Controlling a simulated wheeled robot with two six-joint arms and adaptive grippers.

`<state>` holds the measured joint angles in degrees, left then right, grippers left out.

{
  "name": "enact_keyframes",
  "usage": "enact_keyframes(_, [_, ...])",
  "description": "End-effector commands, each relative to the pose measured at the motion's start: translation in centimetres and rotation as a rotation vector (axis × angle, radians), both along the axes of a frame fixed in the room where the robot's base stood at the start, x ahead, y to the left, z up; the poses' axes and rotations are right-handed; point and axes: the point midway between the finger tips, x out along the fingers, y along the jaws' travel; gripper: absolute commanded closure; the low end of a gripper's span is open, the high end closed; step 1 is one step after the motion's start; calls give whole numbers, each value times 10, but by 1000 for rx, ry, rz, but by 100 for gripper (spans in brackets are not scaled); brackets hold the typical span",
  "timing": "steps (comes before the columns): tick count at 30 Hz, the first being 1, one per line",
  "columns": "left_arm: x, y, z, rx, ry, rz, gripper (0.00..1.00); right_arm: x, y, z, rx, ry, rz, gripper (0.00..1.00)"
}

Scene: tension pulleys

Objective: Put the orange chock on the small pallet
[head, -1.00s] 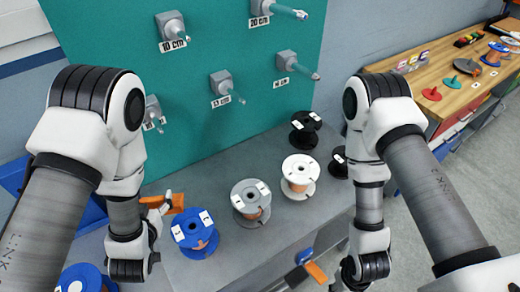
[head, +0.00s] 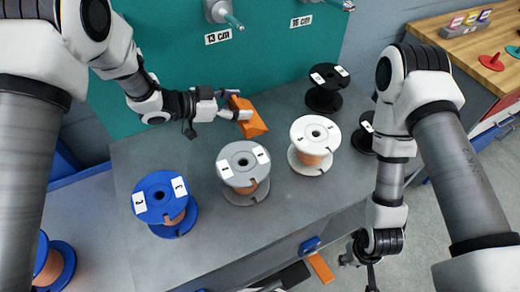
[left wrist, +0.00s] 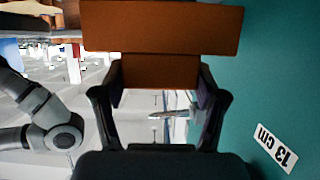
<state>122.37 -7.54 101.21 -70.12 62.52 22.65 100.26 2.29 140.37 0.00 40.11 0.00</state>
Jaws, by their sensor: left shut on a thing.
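The orange chock (head: 252,122) is held by my left gripper (head: 234,106) above the back part of the grey bench, close to the teal board. In the left wrist view the chock (left wrist: 160,28) shows as a wide orange block with a narrower part between the two dark fingers (left wrist: 160,95). My right gripper (head: 357,256) is at the lower right, beyond the bench's front edge; its fingers are too unclear to read. I cannot make out a small pallet in these views.
Blue (head: 163,197), grey (head: 243,167), white (head: 314,138) and black (head: 326,85) spools stand on the grey bench (head: 215,245). Pegs stick out from the teal board (head: 165,50). Another orange piece (head: 320,267) is below the bench's front edge. A wooden table (head: 460,55) stands at right.

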Motion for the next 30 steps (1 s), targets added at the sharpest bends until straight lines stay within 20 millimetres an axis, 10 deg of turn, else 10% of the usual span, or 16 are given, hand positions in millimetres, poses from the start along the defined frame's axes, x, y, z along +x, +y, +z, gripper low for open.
enact_keyframes(13, [-1, 0, -78, -2, 3, 4, 73, 0, 0, 2, 0, 0, 0, 60])
enact_keyframes(23, [-1, 0, -84, -2, 0, 3, 73, 0, 0, 0, 0, 0, 0, 60])
enact_keyframes(24, [-1, 0, -85, -2, 1, 3, 25, 0, 0, -1, 0, 0, 0, 60])
enact_keyframes(26, [-1, 0, -84, -2, 1, 3, 4, 0, 0, 0, 0, 0, 0, 60])
enact_keyframes(30, [-1, 0, -84, -2, 1, 3, 3, 0, 0, 0, 0, 0, 0, 60])
